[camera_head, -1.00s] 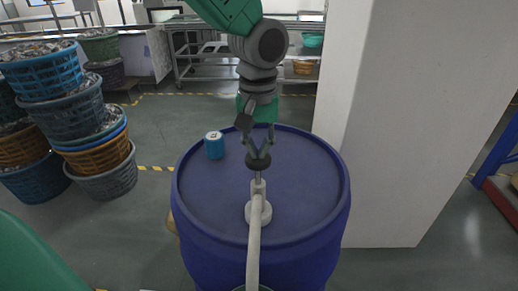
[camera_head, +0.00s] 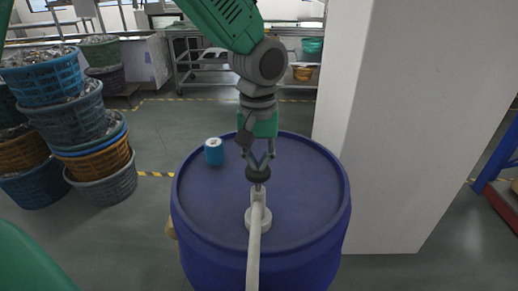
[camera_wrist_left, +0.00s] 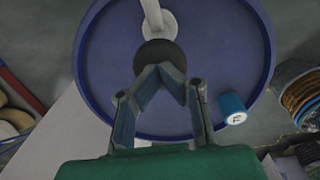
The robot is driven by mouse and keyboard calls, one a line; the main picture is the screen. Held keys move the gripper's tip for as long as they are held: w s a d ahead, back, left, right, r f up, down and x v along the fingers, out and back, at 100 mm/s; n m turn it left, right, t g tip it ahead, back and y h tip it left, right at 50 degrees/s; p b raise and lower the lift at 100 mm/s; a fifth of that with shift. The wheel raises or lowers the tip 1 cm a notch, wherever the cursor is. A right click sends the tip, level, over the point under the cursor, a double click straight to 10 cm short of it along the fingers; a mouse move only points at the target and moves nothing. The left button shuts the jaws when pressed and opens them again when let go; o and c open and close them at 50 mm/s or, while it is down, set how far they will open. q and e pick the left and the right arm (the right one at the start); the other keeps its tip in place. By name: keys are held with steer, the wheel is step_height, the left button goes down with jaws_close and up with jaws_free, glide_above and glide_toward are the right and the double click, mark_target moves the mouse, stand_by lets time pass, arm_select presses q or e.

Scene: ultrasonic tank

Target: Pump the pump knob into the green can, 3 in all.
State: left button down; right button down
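The dark round pump knob (camera_head: 258,173) tops a white pump (camera_head: 258,214) on a blue drum (camera_head: 310,200). Its pale spout runs toward me, out of the bottom of the head view. My left gripper (camera_head: 259,163) is above the knob, pointing down, its fingertips together at the knob. In the left wrist view, the gripper's tips (camera_wrist_left: 160,68) meet at the edge of the knob (camera_wrist_left: 160,50), which lies beyond them rather than between them. A blue can with a white top (camera_head: 214,151) stands on the drum; it also shows in the wrist view (camera_wrist_left: 232,107). I see no green can.
Stacked baskets (camera_head: 75,120) stand on the floor at the left. A white pillar (camera_head: 400,130) rises close to the drum's right side. Metal tables (camera_head: 200,70) are at the back. Open floor lies between the drum and the baskets.

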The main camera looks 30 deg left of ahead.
arm_select(q)
steer(key=shift+s+r+p, duration=0.1)
steer(key=shift+r+p, duration=0.55)
steer(key=shift+r, duration=2.7)
step_height(320, 180, up, 6)
